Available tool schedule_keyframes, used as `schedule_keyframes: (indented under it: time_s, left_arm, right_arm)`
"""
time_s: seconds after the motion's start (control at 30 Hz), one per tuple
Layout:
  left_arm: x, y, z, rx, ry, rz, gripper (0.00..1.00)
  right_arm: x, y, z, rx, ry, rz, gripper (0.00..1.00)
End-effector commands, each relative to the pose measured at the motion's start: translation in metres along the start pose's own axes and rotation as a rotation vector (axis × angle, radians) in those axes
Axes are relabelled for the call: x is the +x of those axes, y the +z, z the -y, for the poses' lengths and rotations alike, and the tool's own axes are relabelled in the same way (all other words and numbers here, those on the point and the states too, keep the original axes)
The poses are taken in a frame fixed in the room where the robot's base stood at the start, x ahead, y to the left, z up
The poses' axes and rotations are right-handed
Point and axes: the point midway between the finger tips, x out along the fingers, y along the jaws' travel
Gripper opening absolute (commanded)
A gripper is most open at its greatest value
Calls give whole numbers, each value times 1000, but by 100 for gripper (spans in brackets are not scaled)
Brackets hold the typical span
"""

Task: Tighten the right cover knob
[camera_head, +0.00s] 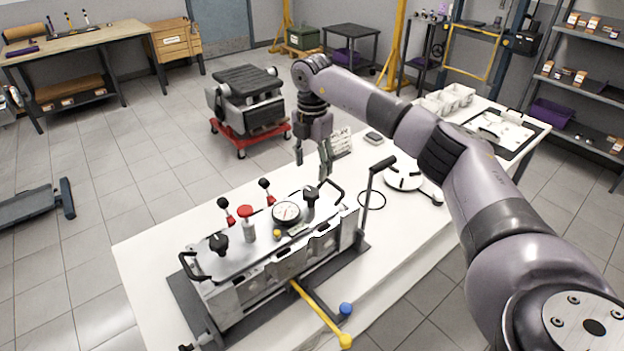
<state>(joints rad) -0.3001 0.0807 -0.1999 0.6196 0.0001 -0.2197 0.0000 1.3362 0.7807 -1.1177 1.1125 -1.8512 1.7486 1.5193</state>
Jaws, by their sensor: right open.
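The right cover knob (311,193) is black and stands on the right end of the metal cover (262,238) on the engine block (285,262). A similar left knob (219,243) stands on the cover's left end. My right gripper (312,168) points down above and behind the right knob, with its two dark fingers spread and nothing between them. It looks apart from the knob. Whether the knob is tight cannot be told. My left gripper is not in view.
Red clamps (228,213), a dial gauge (286,212) and handles crowd the cover. A black upright lever (376,177) stands at the block's right end. A round white dish (404,177) and a small card (340,142) are nearby. The white table's left front is clear.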

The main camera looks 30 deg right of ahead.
Motion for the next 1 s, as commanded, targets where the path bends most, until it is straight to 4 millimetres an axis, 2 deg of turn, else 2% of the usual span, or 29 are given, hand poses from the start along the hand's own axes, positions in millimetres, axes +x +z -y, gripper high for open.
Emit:
schedule_keyframes:
  time_s: [0.1, 0.3, 1.0]
  left_arm:
    - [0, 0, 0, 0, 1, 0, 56]
    - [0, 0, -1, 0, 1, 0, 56]
    - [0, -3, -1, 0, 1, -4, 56]
  right_arm:
    - [-23, 0, -1, 0, 3, -1, 56]
    - [-41, 0, 0, 0, 1, -2, 56]
    - [-43, 0, 0, 0, 0, -1, 56]
